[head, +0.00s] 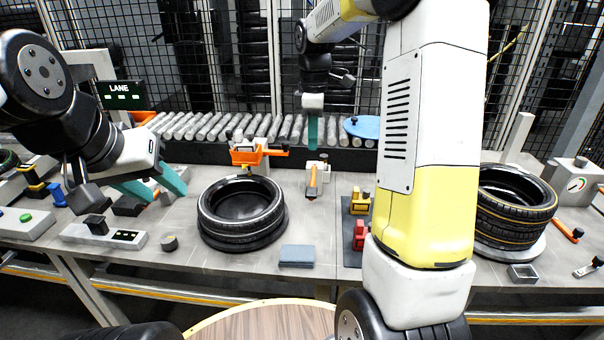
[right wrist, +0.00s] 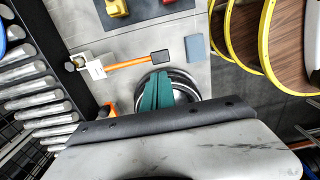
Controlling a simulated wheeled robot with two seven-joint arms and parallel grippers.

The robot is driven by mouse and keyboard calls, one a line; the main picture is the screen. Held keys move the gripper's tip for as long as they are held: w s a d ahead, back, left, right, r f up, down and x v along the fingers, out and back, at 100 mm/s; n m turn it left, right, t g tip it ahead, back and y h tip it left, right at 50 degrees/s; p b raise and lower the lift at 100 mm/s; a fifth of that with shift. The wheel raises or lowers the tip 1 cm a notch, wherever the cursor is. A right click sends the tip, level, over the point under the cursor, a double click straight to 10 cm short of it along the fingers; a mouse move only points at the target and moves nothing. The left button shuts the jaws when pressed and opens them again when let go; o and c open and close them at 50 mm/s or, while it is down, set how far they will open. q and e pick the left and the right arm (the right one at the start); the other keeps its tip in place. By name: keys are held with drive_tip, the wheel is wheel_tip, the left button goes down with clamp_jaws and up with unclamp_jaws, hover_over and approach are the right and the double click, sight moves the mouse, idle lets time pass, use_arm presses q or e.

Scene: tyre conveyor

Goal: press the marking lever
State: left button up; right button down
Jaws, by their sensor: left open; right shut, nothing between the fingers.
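The marking lever (head: 313,182) is an orange bar on a small white stand at mid-table, right of a tyre (head: 240,210) lying flat. In the right wrist view the lever (right wrist: 128,62) shows as an orange bar from a white block to a dark square pad. My right gripper (head: 312,132) points down behind and above the lever in the head view. Its teal fingers (right wrist: 157,92) are shut and empty, beside the lever, with the tyre behind them. No contact with the lever shows. My left gripper (head: 154,186) is open and empty, left of the tyre.
A roller conveyor (head: 210,126) runs along the back. An orange-armed device (head: 250,154) stands behind the tyre. A blue-grey block (head: 297,256) lies in front. Yellow and red pieces (head: 360,202) sit to the right. More tyres (head: 512,205) are at far right.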

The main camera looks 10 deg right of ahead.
sight(312, 190)
wheel_tip(312, 190, down, 13)
drive_tip(key=shift+f, duration=0.2)
idle(0.5)
